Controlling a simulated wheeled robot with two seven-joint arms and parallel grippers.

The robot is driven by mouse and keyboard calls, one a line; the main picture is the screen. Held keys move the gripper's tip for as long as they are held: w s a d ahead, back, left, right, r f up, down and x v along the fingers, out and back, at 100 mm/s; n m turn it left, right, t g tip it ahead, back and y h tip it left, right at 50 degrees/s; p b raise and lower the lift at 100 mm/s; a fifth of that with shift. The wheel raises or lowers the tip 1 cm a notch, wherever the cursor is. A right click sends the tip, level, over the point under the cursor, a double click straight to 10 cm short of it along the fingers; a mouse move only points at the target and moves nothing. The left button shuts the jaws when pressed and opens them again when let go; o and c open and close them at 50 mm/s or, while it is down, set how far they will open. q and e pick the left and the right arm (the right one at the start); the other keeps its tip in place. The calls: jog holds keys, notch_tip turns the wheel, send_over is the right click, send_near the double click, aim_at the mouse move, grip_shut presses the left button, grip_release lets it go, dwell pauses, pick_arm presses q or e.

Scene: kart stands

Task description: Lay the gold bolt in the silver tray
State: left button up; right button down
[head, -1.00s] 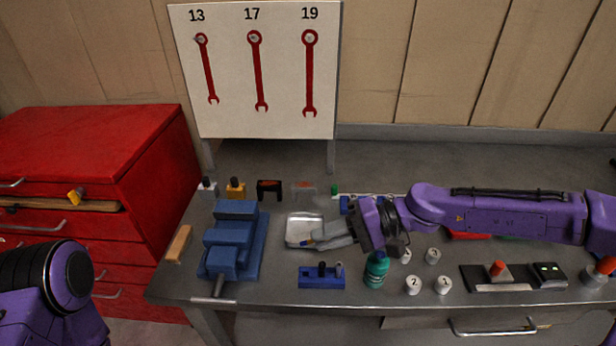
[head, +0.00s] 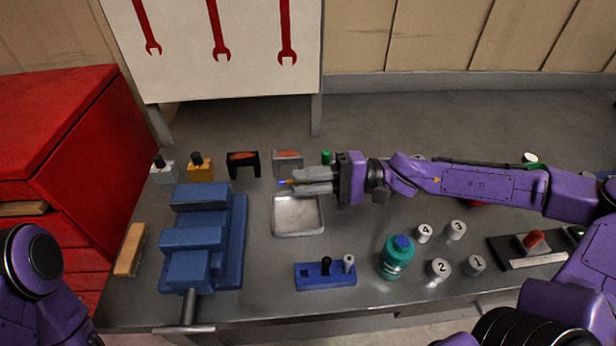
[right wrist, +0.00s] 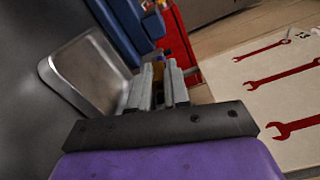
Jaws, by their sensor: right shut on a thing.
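The silver tray (head: 299,216) lies on the bench right of the blue vise. It looks empty, and it also shows at the left of the right wrist view (right wrist: 88,72). My right gripper (head: 291,183) is at the tray's back edge, apparently above the bench, with its fingers pointing left. It is shut on a small gold piece (right wrist: 158,66), which looks like the gold bolt. In the head view only a small orange and blue end shows past the fingertips; the rest is hidden between the fingers. My left gripper is out of view; only part of that arm shows.
The blue vise (head: 205,238) stands left of the tray. A blue holder (head: 325,275) and a teal bottle (head: 396,257) stand in front. Several numbered white cylinders (head: 438,268) are at the right. Black (head: 243,164) and grey (head: 288,161) blocks stand behind.

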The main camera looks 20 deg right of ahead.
jog(key=shift+f+b, duration=0.4)
jog(key=shift+f, duration=0.4)
jog(key=c, duration=1)
grip_release()
jog(key=p+v, duration=0.3)
jog(key=v, duration=0.7)
jog(key=shift+r, duration=0.2)
jog(key=shift+s+d+f, duration=0.1)
jog(key=shift+d, duration=0.2)
